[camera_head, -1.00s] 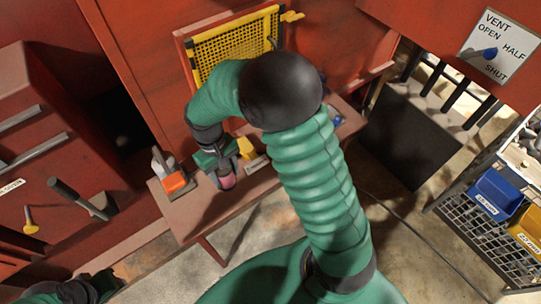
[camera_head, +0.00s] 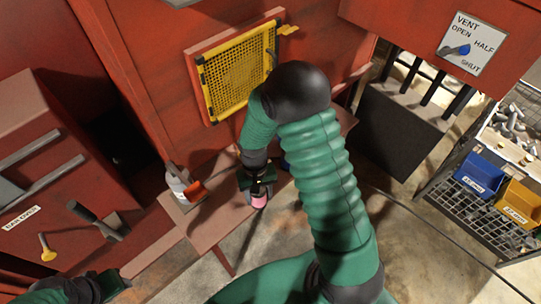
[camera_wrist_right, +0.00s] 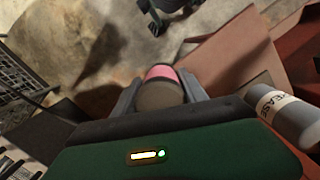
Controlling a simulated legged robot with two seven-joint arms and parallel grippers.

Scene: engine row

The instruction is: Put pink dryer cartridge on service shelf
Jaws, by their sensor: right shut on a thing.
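The pink dryer cartridge (camera_head: 259,200) is a small cylinder with a pink band and a dark body. My right gripper (camera_head: 257,185) is shut on it, at the front edge of the reddish-brown service shelf (camera_head: 212,222). In the right wrist view the cartridge (camera_wrist_right: 161,86) sits between the two fingers of the right gripper (camera_wrist_right: 160,92), its pink end outward. I cannot tell whether the cartridge touches the shelf. My left gripper (camera_head: 112,284) is at the lower left, away from the shelf; its jaws are not clear.
A grey-white bottle with an orange part (camera_head: 182,187) stands at the shelf's left end; a grease container (camera_wrist_right: 290,115) shows in the wrist view. A yellow mesh guard (camera_head: 240,72) is on the red wall behind. Blue (camera_head: 480,174) and yellow (camera_head: 516,203) bins stand at right.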

